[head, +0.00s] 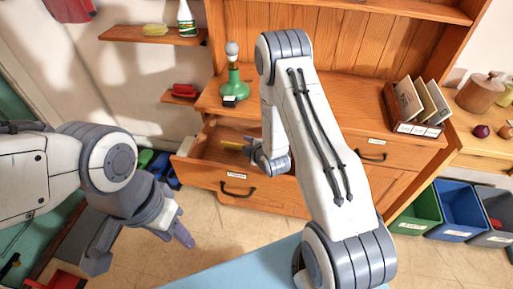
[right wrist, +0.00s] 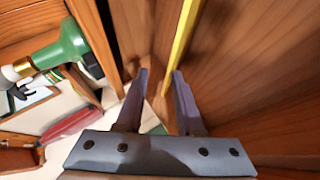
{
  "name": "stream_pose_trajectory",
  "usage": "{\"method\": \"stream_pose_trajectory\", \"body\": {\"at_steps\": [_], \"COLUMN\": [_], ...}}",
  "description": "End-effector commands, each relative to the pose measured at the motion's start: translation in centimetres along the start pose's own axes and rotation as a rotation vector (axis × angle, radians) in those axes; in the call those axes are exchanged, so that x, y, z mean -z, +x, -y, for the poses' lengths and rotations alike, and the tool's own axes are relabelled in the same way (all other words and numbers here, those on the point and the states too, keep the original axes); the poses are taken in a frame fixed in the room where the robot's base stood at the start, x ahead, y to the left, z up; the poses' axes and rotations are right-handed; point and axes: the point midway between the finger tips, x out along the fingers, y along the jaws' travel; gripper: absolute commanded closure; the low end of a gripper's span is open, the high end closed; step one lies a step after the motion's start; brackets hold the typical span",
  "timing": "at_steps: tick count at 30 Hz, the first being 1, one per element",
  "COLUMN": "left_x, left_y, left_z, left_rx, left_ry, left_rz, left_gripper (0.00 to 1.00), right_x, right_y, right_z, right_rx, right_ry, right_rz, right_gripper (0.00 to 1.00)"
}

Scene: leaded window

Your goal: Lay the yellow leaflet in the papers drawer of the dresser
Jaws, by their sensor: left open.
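The yellow leaflet (head: 233,145) shows as a thin strip inside the open left drawer (head: 204,173) of the dresser (head: 282,190). The drawer's small label is too small to read. My right gripper (head: 264,163) reaches into this drawer, beside the leaflet. In the right wrist view its two fingers (right wrist: 161,74) stand apart, and the leaflet (right wrist: 183,42) runs edge-on from between them up past the right fingertip. A gap shows beside the leaflet, so it is not clamped. My left gripper (head: 140,246) is open and empty at the lower left, away from the dresser.
A green lamp (head: 234,88) stands on the dresser top above the open drawer. A letter rack (head: 415,127) sits at the right end above a closed drawer. Green, blue and grey bins (head: 458,212) stand on the floor at right. A blue surface (head: 250,270) lies in front.

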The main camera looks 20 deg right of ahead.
Motion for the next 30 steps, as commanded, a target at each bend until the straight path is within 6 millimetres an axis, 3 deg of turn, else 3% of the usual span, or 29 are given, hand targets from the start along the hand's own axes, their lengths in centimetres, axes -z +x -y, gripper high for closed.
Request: {"method": "stream_pose_trajectory", "body": {"at_steps": [10,12,21,30], "left_x": [-0.1,0.0,0.2,0.3], "left_y": [1.6,-0.6,-4.6,-6.0], "left_z": [0.1,0.0,-0.3,-0.4], "left_rx": [0.0,0.0,0.0,0.0], "left_ry": [0.0,0.0,0.0,0.0], "left_rz": [0.001,0.001,0.0,0.001], "left_gripper": [0.57,0.57,0.57,0.57], "right_x": [-0.2,0.1,0.1,0.3], "right_y": [-7.3,-8.3,-10.9,-11.7], "right_z": [0.2,-0.3,-0.3,-0.1], "right_rx": [0.001,0.005,0.006,0.01], "right_ry": [0.002,0.002,0.001,0.004], "right_rz": [0.003,0.003,0.002,-0.003], "right_gripper": [0.64,0.64,0.64,0.64]}}
